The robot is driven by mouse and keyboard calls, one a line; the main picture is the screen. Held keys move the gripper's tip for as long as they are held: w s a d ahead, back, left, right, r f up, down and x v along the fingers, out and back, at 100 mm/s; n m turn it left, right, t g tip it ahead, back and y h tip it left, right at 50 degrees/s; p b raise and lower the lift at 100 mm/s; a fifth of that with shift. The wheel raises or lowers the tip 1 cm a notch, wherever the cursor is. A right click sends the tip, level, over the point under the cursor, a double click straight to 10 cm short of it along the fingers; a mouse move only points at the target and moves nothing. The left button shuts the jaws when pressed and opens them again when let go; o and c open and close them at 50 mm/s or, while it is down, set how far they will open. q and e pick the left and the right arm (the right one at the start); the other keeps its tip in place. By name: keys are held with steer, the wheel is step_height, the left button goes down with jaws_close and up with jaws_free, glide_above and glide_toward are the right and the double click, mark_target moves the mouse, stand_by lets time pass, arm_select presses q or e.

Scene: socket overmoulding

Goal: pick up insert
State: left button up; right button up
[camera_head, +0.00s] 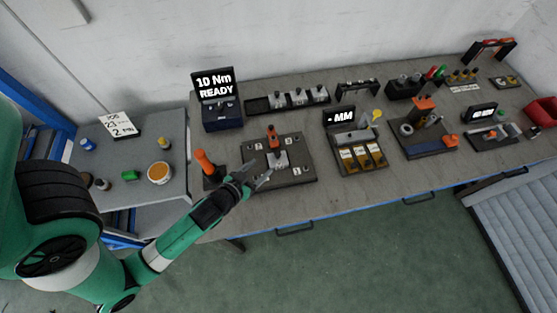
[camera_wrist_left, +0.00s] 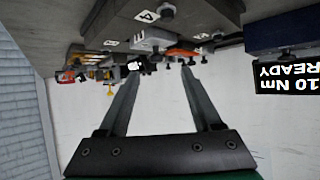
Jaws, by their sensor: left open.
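My left gripper (camera_head: 257,174) reaches in from the left, open and empty, over the front left of a dark fixture plate (camera_head: 300,171). The plate carries numbered labels, a silver block (camera_head: 276,160) and an orange-handled clamp (camera_head: 272,138). In the left wrist view the two fingers are apart, with nothing between the fingertips (camera_wrist_left: 160,72). The silver block also shows there (camera_wrist_left: 150,38), beyond the fingers. A dark rack (camera_head: 258,105) behind the plate holds several silver pieces (camera_head: 298,97). I cannot tell which piece is the insert. My right gripper is not in view.
An orange-handled tool (camera_head: 204,160) stands left of the plate. A display reading "10 Nm READY" (camera_head: 214,86) is behind it. A box with yellow compartments (camera_head: 360,157) stands to the right. A side table (camera_head: 113,163) at left holds small jars.

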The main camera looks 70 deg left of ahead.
mark_target(276, 156)
arm_select(q)
steer(key=x, duration=0.4)
steer(key=shift+w, duration=0.1)
steer(key=b+x, duration=0.1)
steer(key=x, duration=0.4)
steer(key=shift+w+d+r+b, duration=0.1)
steer(key=shift+w+b, duration=0.2)
jaws_close()
steer(key=shift+r, duration=0.15)
stand_by(0.7)
